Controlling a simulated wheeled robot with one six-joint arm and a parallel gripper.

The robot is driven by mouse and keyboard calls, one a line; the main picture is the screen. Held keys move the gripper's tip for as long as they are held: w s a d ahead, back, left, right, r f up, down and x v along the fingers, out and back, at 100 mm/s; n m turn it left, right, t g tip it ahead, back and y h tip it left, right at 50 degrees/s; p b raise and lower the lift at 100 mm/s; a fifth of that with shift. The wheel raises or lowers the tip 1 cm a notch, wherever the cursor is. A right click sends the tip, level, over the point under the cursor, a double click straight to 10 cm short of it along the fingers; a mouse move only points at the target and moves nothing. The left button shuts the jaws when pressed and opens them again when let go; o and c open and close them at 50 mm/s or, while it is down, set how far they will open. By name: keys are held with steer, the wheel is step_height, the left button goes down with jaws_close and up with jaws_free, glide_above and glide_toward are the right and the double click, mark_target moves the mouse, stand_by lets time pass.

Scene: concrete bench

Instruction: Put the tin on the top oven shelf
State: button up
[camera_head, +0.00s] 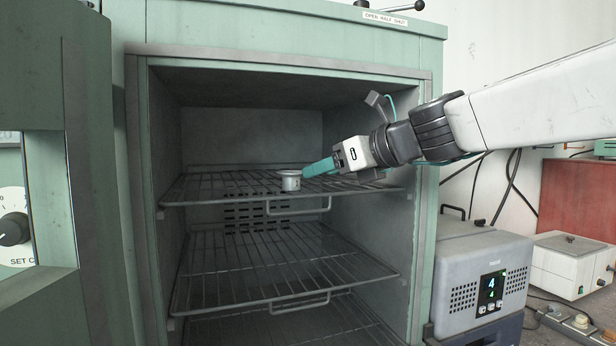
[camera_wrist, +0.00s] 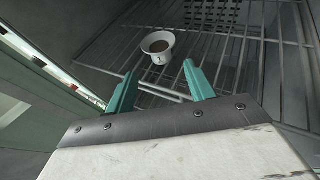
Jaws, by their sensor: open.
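The tin (camera_head: 291,181) is a small, pale metal cup with a wider rim. It stands upright on the top oven shelf (camera_head: 230,187), a wire rack, near its front edge. In the wrist view the tin (camera_wrist: 158,44) shows a brownish content inside and a dark mark on its side. My gripper (camera_head: 306,171) reaches in from the right, its teal fingers just to the right of the tin in the head view. In the wrist view the two fingers (camera_wrist: 160,80) are apart with nothing between them, and the tin sits beyond their tips.
The green oven (camera_head: 290,22) stands open, its door (camera_head: 85,180) swung to the left. A lower wire shelf (camera_head: 285,270) sits below with a handle at its front, and another rack lies under it. A grey unit with a display (camera_head: 480,280) stands right of the oven.

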steer(key=v, duration=0.4)
steer(key=s+d+f+n+g+h, duration=0.2)
steer(key=s+d+f+n, duration=0.3)
steer(key=s+f+n, duration=0.4)
steer(key=s+d+f+n+g+h, duration=0.3)
steer(key=s+d+f+n+h, duration=0.2)
steer(key=s+f+n, duration=0.3)
steer(key=s+d+f+n+g+h, duration=0.3)
steer(key=s+d+f+n, duration=0.3)
steer(key=s+f+n, duration=0.3)
step_height(320, 180, down, 2)
steer(key=shift+s+d+f+n, duration=0.2)
steer(key=shift+s+d+n, duration=0.1)
steer(key=shift+s, duration=0.55)
